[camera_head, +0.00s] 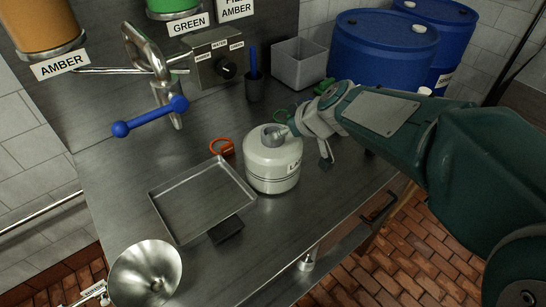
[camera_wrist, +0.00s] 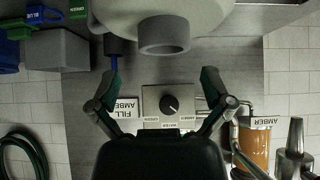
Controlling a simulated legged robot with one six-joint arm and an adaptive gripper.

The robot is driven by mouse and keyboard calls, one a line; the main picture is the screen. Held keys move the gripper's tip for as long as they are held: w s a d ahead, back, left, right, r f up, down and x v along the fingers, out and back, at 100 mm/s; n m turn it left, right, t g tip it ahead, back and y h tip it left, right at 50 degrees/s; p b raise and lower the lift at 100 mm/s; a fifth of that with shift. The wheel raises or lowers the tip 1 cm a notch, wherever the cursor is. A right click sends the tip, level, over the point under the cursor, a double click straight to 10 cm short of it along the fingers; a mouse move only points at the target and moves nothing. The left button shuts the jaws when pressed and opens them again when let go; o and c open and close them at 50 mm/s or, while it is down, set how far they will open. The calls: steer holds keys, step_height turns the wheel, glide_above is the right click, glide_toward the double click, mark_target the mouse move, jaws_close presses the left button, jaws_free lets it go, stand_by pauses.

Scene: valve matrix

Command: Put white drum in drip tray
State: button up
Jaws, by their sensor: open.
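The white drum (camera_head: 273,172) stands upright on the steel bench, just right of the drip tray. It has a grey cap and a partly hidden label. The shallow metal drip tray (camera_head: 205,200) lies flat and looks empty. My gripper (camera_head: 304,134) is beside the drum's upper right side in the head view, with its fingers apart. In the wrist view, my gripper (camera_wrist: 162,78) has its two fingers spread wide with nothing between them. The white drum (camera_wrist: 220,14) fills the top there, its grey cap (camera_wrist: 164,35) beyond the fingertips.
A metal funnel (camera_head: 146,274) stands at the front left. A black block (camera_head: 226,229) touches the tray's front edge. A valve with a blue handle (camera_head: 150,116) hangs behind the tray. An orange ring (camera_head: 221,146), grey bin (camera_head: 299,64) and blue barrels (camera_head: 380,48) are behind.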

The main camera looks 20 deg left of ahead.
mark_target(277, 149)
steer(key=x, duration=0.6)
steer(key=shift+s+a+r, duration=0.1)
steer(key=shift+s+a, duration=0.05)
steer(key=shift+a, duration=0.05)
steer(key=shift+d, duration=0.15)
steer(key=shift+c, duration=1.3)
steer(key=shift+r, duration=0.1)
steer(key=c, duration=0.8)
